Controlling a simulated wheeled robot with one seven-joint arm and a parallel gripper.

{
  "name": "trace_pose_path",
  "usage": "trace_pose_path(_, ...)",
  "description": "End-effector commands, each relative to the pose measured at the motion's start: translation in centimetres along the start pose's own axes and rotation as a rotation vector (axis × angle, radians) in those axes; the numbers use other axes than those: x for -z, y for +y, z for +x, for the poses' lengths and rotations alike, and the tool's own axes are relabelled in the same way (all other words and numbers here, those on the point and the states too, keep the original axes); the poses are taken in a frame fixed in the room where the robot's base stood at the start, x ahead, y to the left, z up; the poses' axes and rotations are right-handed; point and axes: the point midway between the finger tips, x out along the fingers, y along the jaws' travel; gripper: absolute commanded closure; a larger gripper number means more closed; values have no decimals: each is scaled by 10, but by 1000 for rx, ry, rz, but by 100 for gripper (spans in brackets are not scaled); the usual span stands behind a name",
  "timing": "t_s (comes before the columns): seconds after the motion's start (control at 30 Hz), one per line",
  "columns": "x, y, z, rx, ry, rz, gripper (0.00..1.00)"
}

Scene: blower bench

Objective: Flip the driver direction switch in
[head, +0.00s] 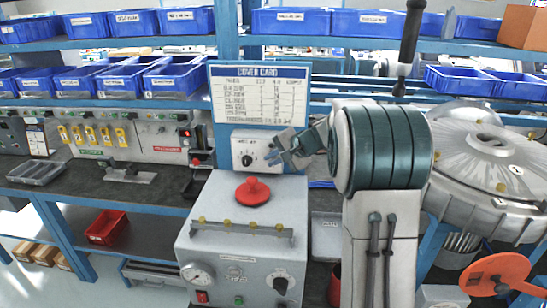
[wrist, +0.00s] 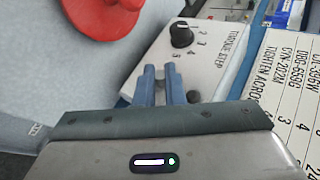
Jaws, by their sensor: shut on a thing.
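A light control box labelled "torque step" (head: 266,139) stands behind the grey bench machine, and it also shows in the wrist view (wrist: 160,50). It carries a black numbered dial (wrist: 182,36). My gripper (wrist: 161,76) is at the face of this box, beside the dial, with its blue-grey fingers close together. A small grey piece, apparently the driver direction switch (wrist: 170,76), shows between the fingertips; most of it is hidden. In the head view my gripper (head: 276,158) reaches the box from the right. The switch's position cannot be told.
The grey machine (head: 240,215) with a red knob (head: 252,190) stands just in front of the box. A cover card board (head: 260,92) is above it. Blue bins (head: 350,22) line the shelves. A large metal housing (head: 490,160) is at right.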

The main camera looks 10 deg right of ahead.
Motion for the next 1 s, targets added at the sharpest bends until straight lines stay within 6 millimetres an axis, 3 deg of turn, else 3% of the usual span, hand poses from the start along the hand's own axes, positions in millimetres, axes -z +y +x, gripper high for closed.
trace_pose_path(0.17,0,0,0,0,0,0,100)
trace_pose_path(0.2,0,0,0,0,0,0,86)
trace_pose_path(0.27,0,0,0,0,0,-1,70)
trace_pose_path(0.63,0,0,-5,1,2,-2,70)
trace_pose_path(0.77,1,1,-22,2,4,-2,70)
trace_pose_path(1.0,1,1,-77,2,5,-3,70)
